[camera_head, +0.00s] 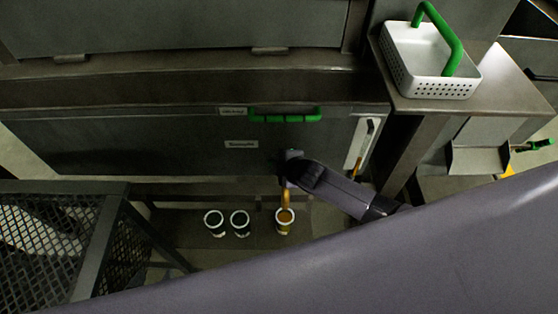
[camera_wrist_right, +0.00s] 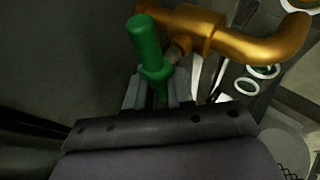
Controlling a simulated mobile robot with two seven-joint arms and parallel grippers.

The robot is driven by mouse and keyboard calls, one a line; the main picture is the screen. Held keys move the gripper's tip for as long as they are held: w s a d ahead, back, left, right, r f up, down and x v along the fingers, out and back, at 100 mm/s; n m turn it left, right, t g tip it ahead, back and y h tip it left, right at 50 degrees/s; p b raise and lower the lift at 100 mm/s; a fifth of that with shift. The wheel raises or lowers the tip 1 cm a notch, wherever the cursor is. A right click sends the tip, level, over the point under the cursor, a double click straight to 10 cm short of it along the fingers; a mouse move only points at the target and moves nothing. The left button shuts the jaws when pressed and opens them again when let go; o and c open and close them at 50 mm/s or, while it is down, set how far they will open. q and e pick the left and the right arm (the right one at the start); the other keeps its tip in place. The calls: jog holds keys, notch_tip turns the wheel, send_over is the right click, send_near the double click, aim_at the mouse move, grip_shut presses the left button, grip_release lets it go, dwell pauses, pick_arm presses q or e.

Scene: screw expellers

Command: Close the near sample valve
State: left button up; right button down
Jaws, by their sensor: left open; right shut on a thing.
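The sample valve has a brass body and curved spout (camera_wrist_right: 250,30) with a green handle (camera_wrist_right: 146,45). In the head view the brass spout (camera_head: 285,198) points down over a white cup (camera_head: 285,229) with amber contents. My right gripper (camera_wrist_right: 155,92) is shut on the green handle in the right wrist view, with the handle's rounded end standing out past the fingers. In the head view my right gripper (camera_head: 288,163) is at the panel's lower edge and hides the handle. I cannot tell the handle's angle there. My left gripper is not in view.
Two more white cups (camera_head: 213,222) (camera_head: 240,222) stand left of the spout. A green bar handle (camera_head: 285,115) is on the panel above. A white basket (camera_head: 433,62) stands on a ledge at upper right. A mesh-sided frame (camera_head: 115,220) is at lower left.

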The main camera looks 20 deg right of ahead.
jog(key=shift+w+d, duration=0.1)
jog(key=shift+d, duration=0.1)
jog(key=c, duration=1.1)
grip_release()
jog(key=shift+c, duration=0.2)
jog(key=shift+o, duration=0.3)
jog(key=shift+s+r+p, duration=0.3)
jog(key=shift+s, duration=0.15)
jog(key=p+v, duration=0.1)
jog(key=v, duration=0.3)
jog(key=shift+r+p, duration=0.1)
jog(key=shift+p, duration=0.25)
jog(key=shift+s+d+r, duration=0.1)
jog(key=shift+s+r, duration=0.15)
jog(key=shift+s, duration=0.05)
jog(key=shift+s+d+r, duration=0.1)
jog(key=shift+s+r, duration=0.3)
jog(key=shift+s, duration=0.1)
